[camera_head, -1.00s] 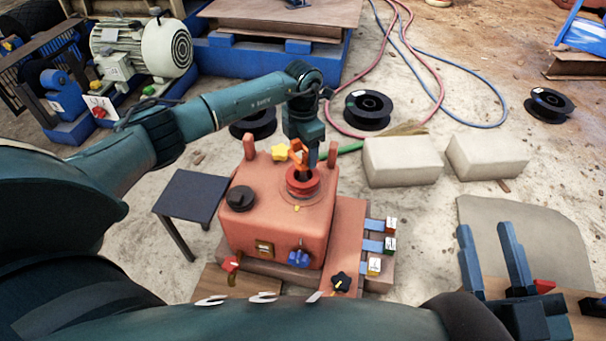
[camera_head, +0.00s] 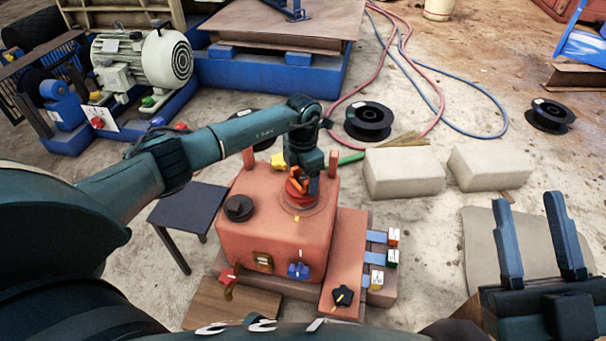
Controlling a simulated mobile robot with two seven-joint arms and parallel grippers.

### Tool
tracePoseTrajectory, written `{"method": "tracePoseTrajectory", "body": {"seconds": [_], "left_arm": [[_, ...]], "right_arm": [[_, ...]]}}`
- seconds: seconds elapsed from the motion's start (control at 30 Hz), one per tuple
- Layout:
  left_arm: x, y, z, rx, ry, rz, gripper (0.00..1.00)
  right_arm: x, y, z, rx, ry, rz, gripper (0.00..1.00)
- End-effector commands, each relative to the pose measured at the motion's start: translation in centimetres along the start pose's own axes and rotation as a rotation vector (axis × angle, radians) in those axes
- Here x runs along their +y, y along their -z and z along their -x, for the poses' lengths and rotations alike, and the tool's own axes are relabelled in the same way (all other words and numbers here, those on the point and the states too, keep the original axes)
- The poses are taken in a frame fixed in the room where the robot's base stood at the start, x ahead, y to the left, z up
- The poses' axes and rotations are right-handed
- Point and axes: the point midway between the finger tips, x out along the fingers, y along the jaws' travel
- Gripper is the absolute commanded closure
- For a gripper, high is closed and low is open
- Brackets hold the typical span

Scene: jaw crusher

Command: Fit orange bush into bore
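The orange bush (camera_head: 296,179) is at my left gripper (camera_head: 302,182), low over the top of the red housing (camera_head: 270,242). The gripper appears shut on the bush, though its fingers partly hide it. Directly below is a round red collar (camera_head: 299,203), where the bore appears to be. The bore's opening is hidden, so I cannot tell whether the bush has entered it. My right gripper (camera_head: 534,232) is open and empty at the lower right, away from the housing, its two blue fingers pointing up.
A black knob (camera_head: 239,208) and red upright pegs stand on the housing. Coloured tabs (camera_head: 378,257) stick out at its right. A dark small table (camera_head: 187,210) stands at left. Pale blocks (camera_head: 403,172) and black spools (camera_head: 368,120) lie behind on open floor.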

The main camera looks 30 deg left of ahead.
Motion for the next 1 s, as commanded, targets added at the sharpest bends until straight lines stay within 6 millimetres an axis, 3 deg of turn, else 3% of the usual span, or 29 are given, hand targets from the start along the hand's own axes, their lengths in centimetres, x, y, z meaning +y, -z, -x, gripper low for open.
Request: {"method": "tracePoseTrajectory", "body": {"seconds": [0.13, 0.47, 1.0], "left_arm": [[0.0, 0.0, 0.0, 0.001, 0.000, 0.000, 0.13], [0.0, 0.0, 0.7, -0.001, -0.001, 0.000, 0.13], [0.1, 0.0, 10.9, -0.002, -0.001, 0.000, 0.13]], "right_arm": [[0.0, 0.0, 0.0, -0.001, 0.000, 0.000, 0.64], [0.1, 0.2, -0.2, -0.006, 0.000, -0.004, 0.64], [-2.1, -3.2, 3.0, -0.333, -0.037, -0.198, 0.64]]}}
